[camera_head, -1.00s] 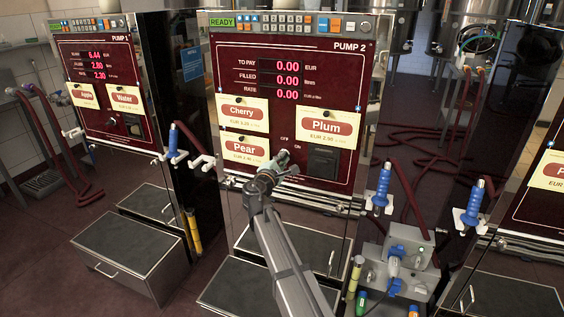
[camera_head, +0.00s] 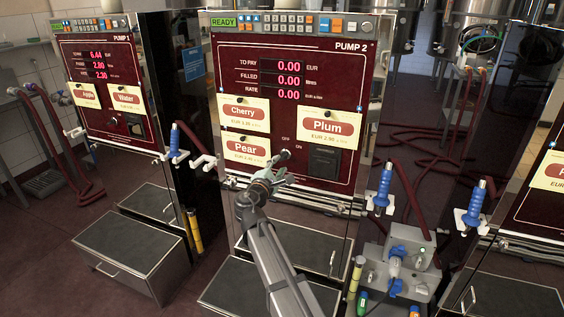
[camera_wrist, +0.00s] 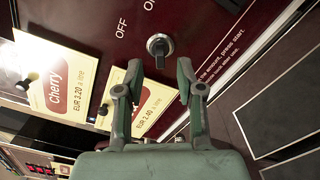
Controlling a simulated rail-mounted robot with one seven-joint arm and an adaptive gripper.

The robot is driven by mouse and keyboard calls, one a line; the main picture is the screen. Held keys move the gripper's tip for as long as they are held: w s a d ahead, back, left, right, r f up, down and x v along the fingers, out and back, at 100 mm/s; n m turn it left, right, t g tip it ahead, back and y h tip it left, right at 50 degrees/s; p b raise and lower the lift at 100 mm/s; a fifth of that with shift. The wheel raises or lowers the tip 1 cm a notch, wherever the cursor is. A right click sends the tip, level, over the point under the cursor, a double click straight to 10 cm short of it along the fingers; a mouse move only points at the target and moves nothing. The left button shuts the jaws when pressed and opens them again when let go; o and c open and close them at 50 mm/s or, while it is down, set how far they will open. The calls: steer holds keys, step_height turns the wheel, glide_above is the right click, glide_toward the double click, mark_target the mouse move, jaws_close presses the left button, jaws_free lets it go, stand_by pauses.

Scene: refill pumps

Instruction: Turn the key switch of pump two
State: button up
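The pump two key switch (camera_wrist: 158,47) is a small round metal switch with a dark grip on the dark red panel. Its OFF and ON labels lie to its upper left and above it in the wrist view. The grip stands roughly upright in that view, more in line with ON than OFF. In the head view the switch (camera_head: 284,155) shows just beyond my gripper (camera_head: 275,174). In the wrist view my gripper (camera_wrist: 159,71) is open and empty, its two green-grey fingers spread below the switch and apart from it.
Pump two's panel (camera_head: 297,45) shows READY and zero readings. The Cherry (camera_head: 242,113), Plum (camera_head: 324,127) and Pear (camera_head: 242,148) cards surround the switch. A dark slot box (camera_head: 324,162) sits to its right. Blue nozzles (camera_head: 381,187) stand farther right.

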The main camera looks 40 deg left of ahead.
steer(key=v, duration=0.6)
steer(key=shift+s, duration=0.4)
steer(key=shift+d, duration=0.1)
